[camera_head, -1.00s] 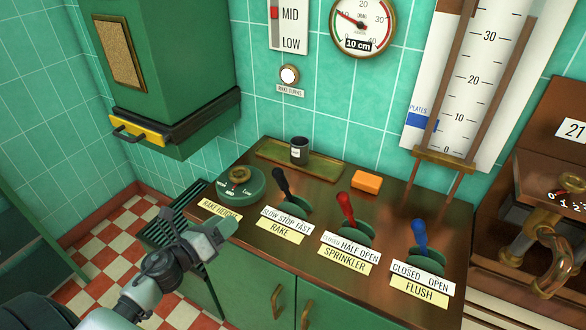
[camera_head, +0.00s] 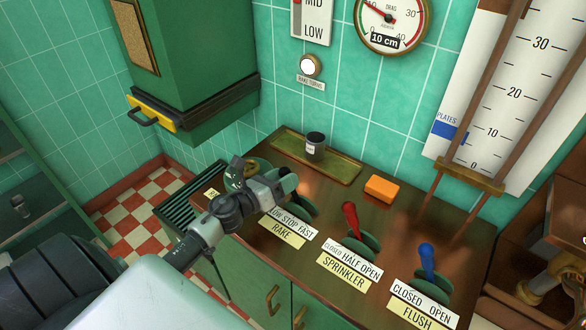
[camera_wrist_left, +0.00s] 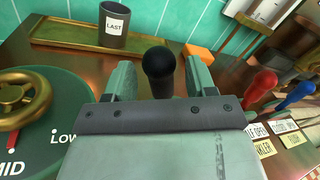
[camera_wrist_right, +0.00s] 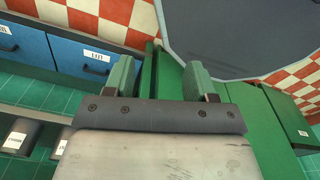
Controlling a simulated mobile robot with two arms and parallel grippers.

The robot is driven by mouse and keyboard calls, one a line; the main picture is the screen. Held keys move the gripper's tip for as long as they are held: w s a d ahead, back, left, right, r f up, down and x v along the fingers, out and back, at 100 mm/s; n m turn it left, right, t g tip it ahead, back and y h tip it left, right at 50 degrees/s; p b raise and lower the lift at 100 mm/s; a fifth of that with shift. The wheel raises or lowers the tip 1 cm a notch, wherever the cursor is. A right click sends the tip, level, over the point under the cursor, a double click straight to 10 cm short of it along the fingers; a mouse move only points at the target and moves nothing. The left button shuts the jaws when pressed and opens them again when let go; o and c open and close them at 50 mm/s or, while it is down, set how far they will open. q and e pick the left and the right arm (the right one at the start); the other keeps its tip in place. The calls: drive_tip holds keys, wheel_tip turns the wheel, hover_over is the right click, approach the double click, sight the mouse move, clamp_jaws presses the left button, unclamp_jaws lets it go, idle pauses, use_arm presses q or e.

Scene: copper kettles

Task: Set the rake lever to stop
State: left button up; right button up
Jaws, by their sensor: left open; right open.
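The rake lever's black knob (camera_wrist_left: 158,65) stands between the two open fingers of my left gripper in the left wrist view, with a gap visible on each side. In the head view my left gripper (camera_head: 266,178) covers the knob. Part of the lever's green base (camera_head: 303,207) shows behind the "SLOW STOP FAST" plate (camera_head: 290,219) and the yellow "RAKE" label (camera_head: 282,234). The lever's present setting is hidden. My right gripper (camera_wrist_right: 158,78) is open and empty in the right wrist view, away from the console.
The red sprinkler lever (camera_head: 351,218) and blue flush lever (camera_head: 427,261) stand to the right. A dark cup (camera_head: 315,146) on a tray (camera_head: 283,144) and an orange block (camera_head: 381,188) sit behind. A round handwheel (camera_wrist_left: 22,98) is close on the left.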

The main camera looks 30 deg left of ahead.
use_arm(q)
drive_tip(key=shift+x, duration=1.6)
use_arm(e)
drive_tip(key=shift+w+r, duration=0.45)
drive_tip(key=shift+w, duration=0.4)
use_arm(q)
clamp_jaws()
drive_tip(key=shift+d+r+p, duration=0.1)
drive_tip(key=shift+r+p, duration=0.05)
drive_tip(key=shift+p, duration=0.2)
drive_tip(key=d+m+p, duration=0.1)
drive_tip(key=d+m, duration=0.1)
drive_tip(key=d+r+m+p, duration=0.1)
drive_tip(key=d+p, duration=0.1)
drive_tip(key=shift+s+r+m+g+y, duration=0.2)
drive_tip(key=shift+m+g+y, duration=0.1)
drive_tip(key=shift+m+g, duration=0.1)
drive_tip(key=shift+d+f+m, duration=0.15)
drive_tip(key=shift+m, duration=0.15)
drive_tip(key=shift+f, duration=0.25)
drive_tip(key=shift+d, duration=0.15)
unclamp_jaws()
use_arm(e)
drive_tip(key=r, duration=0.3)
drive_tip(key=shift+s+d+r, duration=0.25)
drive_tip(key=shift+s+d, duration=0.05)
drive_tip(key=shift+d, duration=0.05)
